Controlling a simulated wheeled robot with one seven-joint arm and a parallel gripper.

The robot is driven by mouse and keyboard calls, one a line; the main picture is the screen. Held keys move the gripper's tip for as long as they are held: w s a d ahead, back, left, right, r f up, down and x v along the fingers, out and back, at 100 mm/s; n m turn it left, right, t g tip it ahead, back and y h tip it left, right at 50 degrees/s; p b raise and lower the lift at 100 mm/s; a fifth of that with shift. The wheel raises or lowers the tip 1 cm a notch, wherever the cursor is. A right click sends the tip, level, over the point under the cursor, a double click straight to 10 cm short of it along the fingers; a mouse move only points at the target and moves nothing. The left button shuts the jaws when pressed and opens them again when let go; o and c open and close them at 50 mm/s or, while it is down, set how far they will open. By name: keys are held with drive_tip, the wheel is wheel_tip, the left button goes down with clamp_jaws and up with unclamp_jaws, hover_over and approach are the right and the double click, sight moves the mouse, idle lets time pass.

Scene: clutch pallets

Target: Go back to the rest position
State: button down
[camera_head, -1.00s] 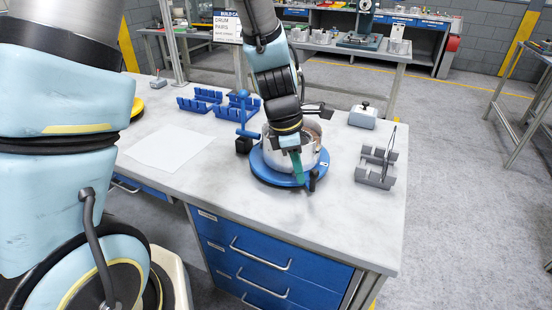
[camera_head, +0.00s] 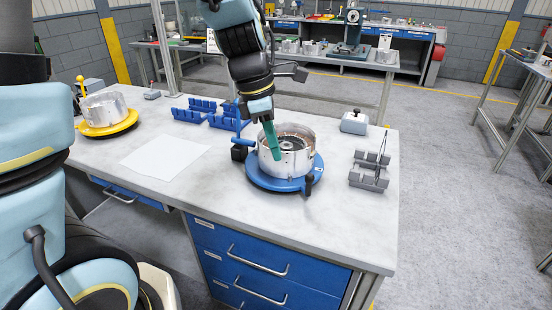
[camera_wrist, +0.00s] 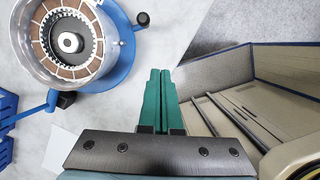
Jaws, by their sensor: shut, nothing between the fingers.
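My gripper (camera_head: 271,142) is shut and empty, its green fingers pressed together. In the head view it hangs over the left side of a silver metal drum (camera_head: 291,160), overlapping it in the picture. The drum sits on a round blue fixture (camera_head: 262,176) with a blue post and a black knob. In the wrist view the closed fingers (camera_wrist: 160,72) point past the drum (camera_wrist: 88,42), which lies at the upper left with a ring of brown segments and a central hub inside. The fingers look apart from the drum there.
A grey rack (camera_head: 368,181) and a small grey box with a knob (camera_head: 354,123) stand right of the fixture. Blue racks (camera_head: 230,122) are behind it. A white sheet (camera_head: 164,157) lies left. A second drum (camera_head: 103,108) sits on a yellow base (camera_head: 108,128) at the far left.

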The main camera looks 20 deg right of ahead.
drive_tip(key=w+a+f+m+t+y, duration=0.1)
drive_tip(key=w+a+m, duration=0.2)
drive_tip(key=a+m, duration=0.4)
drive_tip(key=w+a+f+m+t+y+b, duration=0.1)
drive_tip(key=a+m, duration=0.6)
drive_tip(key=a, duration=1.4)
drive_tip(key=shift+w+a+f+m+t, duration=0.25)
drive_tip(key=shift+w+f, duration=0.25)
drive_tip(key=shift+w, duration=0.5)
